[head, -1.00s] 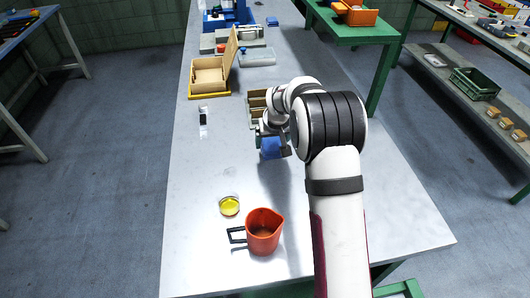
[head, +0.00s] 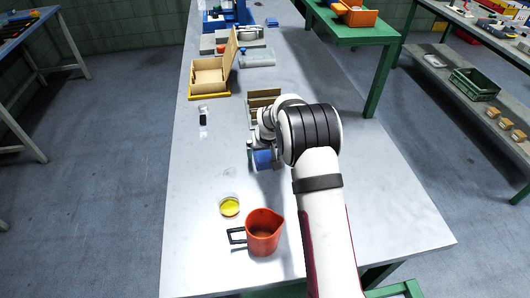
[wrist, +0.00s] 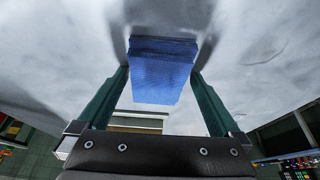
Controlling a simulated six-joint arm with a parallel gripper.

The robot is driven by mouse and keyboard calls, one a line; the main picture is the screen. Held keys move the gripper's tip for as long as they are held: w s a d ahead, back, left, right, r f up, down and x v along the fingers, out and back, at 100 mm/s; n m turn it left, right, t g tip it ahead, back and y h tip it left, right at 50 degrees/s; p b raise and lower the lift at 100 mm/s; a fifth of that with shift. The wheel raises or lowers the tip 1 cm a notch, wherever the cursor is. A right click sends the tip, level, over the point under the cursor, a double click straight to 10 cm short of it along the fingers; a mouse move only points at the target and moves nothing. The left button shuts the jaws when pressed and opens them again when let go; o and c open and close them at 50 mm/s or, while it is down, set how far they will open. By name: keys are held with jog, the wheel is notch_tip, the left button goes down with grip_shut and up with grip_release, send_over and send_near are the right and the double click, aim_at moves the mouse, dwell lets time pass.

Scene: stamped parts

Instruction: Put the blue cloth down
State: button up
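The blue cloth (head: 263,160) is in my gripper, over the middle of the grey table (head: 200,180). In the wrist view the folded blue cloth (wrist: 160,78) fills the gap between the two green fingers of my gripper (wrist: 161,72), which touch its sides. I cannot tell whether its underside touches the table top. In the head view my wrist hides part of the gripper and the cloth's right side.
A yellow round dish (head: 229,207) and an orange jug (head: 263,233) stand nearer on the table. A compartmented wooden tray (head: 263,95) lies just behind my gripper. An open wooden box (head: 210,76) and a small dark-and-white item (head: 203,116) are farther left. The left middle is clear.

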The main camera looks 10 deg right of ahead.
jog(key=shift+r, duration=0.1)
jog(key=v, duration=1.2)
jog(key=s+r+m+g, duration=0.1)
jog(key=s+r, duration=0.2)
jog(key=s, duration=0.5)
jog(key=s+r+m+g, duration=0.1)
jog(key=s+r, duration=0.2)
jog(key=s, duration=0.4)
jog(key=s+a+m+g+y, duration=0.1)
jog(key=s, duration=1.1)
jog(key=s+a+m+g, duration=0.1)
jog(key=s+a+m, duration=0.1)
jog(key=s, duration=1)
jog(key=shift+a+f+m+g+y, duration=0.25)
jog(key=shift+m+g+y, duration=0.05)
jog(key=shift+g+y, duration=0.1)
